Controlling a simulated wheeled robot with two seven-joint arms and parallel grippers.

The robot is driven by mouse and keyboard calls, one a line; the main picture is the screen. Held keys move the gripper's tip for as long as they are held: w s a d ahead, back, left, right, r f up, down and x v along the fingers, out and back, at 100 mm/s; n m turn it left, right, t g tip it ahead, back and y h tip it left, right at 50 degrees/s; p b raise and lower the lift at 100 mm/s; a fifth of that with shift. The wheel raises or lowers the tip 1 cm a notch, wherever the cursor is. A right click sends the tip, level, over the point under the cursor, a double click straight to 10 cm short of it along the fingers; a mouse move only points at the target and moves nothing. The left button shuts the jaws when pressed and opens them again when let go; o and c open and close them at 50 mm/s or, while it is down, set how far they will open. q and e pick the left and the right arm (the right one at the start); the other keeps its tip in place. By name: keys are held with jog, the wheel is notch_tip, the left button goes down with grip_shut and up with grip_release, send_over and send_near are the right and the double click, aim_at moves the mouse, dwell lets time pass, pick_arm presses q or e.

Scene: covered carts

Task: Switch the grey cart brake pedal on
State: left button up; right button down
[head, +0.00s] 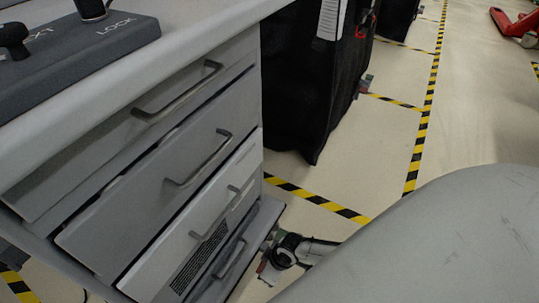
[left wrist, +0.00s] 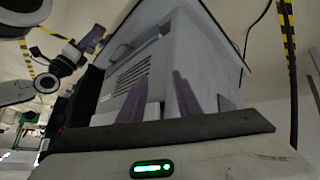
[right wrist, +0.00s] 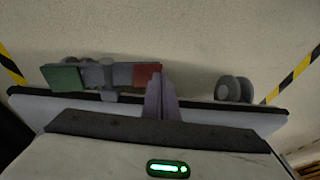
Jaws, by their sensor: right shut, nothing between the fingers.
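The brake pedal assembly sits low on the end of the grey cart (head: 190,170). In the right wrist view it has a green pad (right wrist: 62,78), grey parts between, and a red pad (right wrist: 147,75). In the head view only a bit of its red part (head: 262,266) shows, beside my right wrist. My right gripper (right wrist: 160,82) is shut and empty, its fingertips at the right edge of the red pad; I cannot tell whether they touch. My left gripper (left wrist: 160,85) is open and empty in front of the cart's vented drawer side; the head view does not show it.
A LOCK-marked panel (head: 85,45) with dark knobs lies on the cart top. A caster wheel (right wrist: 234,90) is right of the pedal. A black covered cart (head: 310,75) stands behind.

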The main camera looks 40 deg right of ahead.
pick_arm(q)
jog(key=shift+w+d+r, duration=0.15)
pick_arm(e)
jog(key=shift+f, duration=0.1)
dwell(0.3)
